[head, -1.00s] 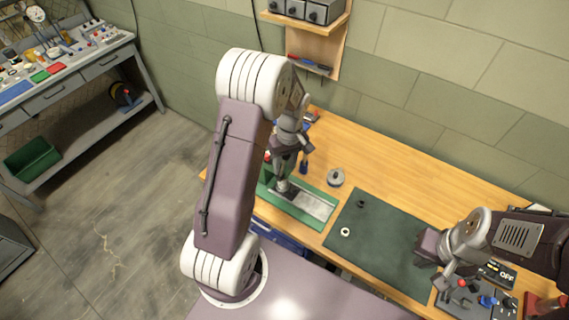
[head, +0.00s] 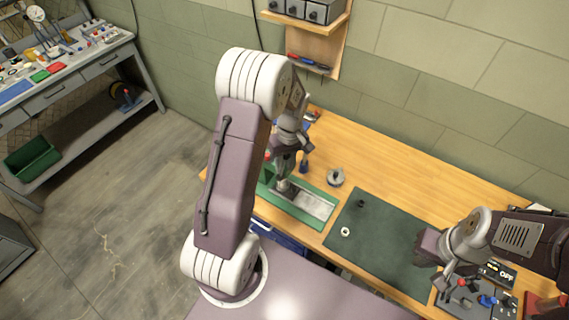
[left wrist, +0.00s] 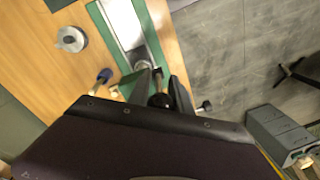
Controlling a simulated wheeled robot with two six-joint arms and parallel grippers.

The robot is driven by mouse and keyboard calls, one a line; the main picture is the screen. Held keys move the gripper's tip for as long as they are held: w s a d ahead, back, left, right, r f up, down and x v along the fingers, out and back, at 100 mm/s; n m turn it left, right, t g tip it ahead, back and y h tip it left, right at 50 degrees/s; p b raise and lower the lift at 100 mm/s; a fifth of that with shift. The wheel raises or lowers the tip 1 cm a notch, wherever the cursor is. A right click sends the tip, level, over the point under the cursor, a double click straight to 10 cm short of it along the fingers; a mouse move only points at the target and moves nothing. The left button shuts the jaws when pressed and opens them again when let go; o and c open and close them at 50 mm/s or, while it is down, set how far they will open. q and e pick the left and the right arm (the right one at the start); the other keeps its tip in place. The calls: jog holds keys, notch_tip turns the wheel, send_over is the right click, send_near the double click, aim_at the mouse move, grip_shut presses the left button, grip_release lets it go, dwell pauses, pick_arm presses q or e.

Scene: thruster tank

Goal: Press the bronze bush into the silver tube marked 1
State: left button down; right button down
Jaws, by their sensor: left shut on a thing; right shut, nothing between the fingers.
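My left gripper (head: 285,162) is over the left end of a green fixture (head: 318,221) with a long silver plate. In the left wrist view its fingers (left wrist: 166,92) are closed around a dark round knob-like thing (left wrist: 160,100). A grey cylindrical part (left wrist: 143,66) stands on the fixture's plate just beyond the fingers. I cannot read a mark on it, and I cannot make out the bronze bush. My right gripper (head: 421,259) is shut and empty above the right part of the dark green mat (head: 378,238).
A round grey metal part (head: 335,177) stands on the wood behind the fixture. A white ring (head: 346,231) and a small dark part (head: 361,204) lie on the mat. A blue-topped handle (left wrist: 104,75) stands close beside the left fingers.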

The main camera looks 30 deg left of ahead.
dwell(0.7)
